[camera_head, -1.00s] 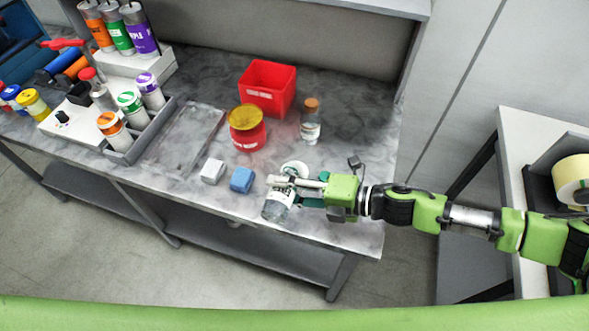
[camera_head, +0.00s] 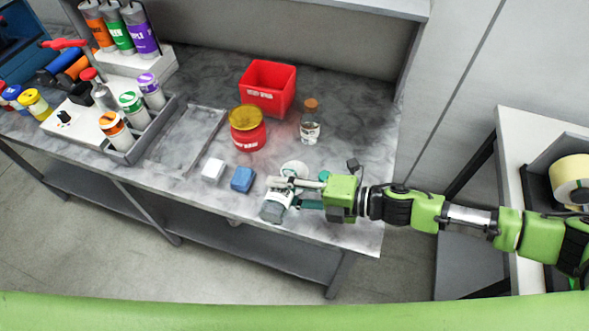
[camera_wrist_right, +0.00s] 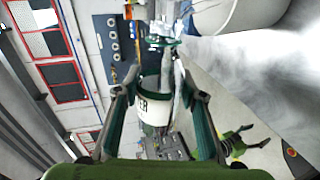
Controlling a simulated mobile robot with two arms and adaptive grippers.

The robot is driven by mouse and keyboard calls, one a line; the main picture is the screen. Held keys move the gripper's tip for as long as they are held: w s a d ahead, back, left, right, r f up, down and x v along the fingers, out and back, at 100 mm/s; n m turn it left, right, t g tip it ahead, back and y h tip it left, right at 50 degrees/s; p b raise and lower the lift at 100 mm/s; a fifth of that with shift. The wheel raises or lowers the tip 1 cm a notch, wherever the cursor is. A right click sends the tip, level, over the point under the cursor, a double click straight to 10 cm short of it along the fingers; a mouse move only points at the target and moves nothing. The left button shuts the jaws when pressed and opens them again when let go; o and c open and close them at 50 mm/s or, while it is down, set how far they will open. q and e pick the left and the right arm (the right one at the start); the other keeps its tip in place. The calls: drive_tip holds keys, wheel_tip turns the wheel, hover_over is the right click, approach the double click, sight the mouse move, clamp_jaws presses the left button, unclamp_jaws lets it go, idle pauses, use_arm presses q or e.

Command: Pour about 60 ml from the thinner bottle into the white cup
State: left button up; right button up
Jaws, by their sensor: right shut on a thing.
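My right gripper (camera_head: 283,183) is shut on the clear thinner bottle (camera_head: 274,208), near the front edge of the bench. The bottle is tilted, its lower end toward the front. In the right wrist view, the white label (camera_wrist_right: 155,108) ending in "ER" shows between my fingers (camera_wrist_right: 160,100). The white cup (camera_head: 293,166) stands just behind the gripper, partly hidden by it. It also shows at the top of the wrist view (camera_wrist_right: 255,12). I cannot tell whether liquid is flowing or how full the cup is.
A corked clear bottle (camera_head: 311,128), a red jar with a yellow lid (camera_head: 247,135) and a red bin (camera_head: 267,84) stand behind. A white block (camera_head: 213,170) and a blue block (camera_head: 242,179) lie left of the cup. A flat tray (camera_head: 185,140) is further left.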

drive_tip(key=shift+r, duration=0.15)
idle(0.5)
drive_tip(key=f+n+b, duration=0.1)
drive_tip(key=b, duration=0.1)
drive_tip(key=f+b, duration=0.1)
drive_tip(key=b, duration=0.1)
drive_tip(key=shift+s+f+n+t+b, duration=0.2)
drive_tip(key=shift+f+n+t+b, duration=0.2)
drive_tip(key=shift+n+b, duration=0.3)
drive_tip(key=shift+b, duration=0.1)
drive_tip(key=shift+r, duration=0.25)
drive_tip(key=shift+s+a+f+n+b, duration=0.15)
drive_tip(key=shift+s+f+n+b, duration=0.2)
drive_tip(key=shift+b, duration=0.4)
drive_tip(key=shift+t, duration=0.4)
drive_tip(key=shift+w, duration=0.1)
drive_tip(key=shift+n, duration=0.25)
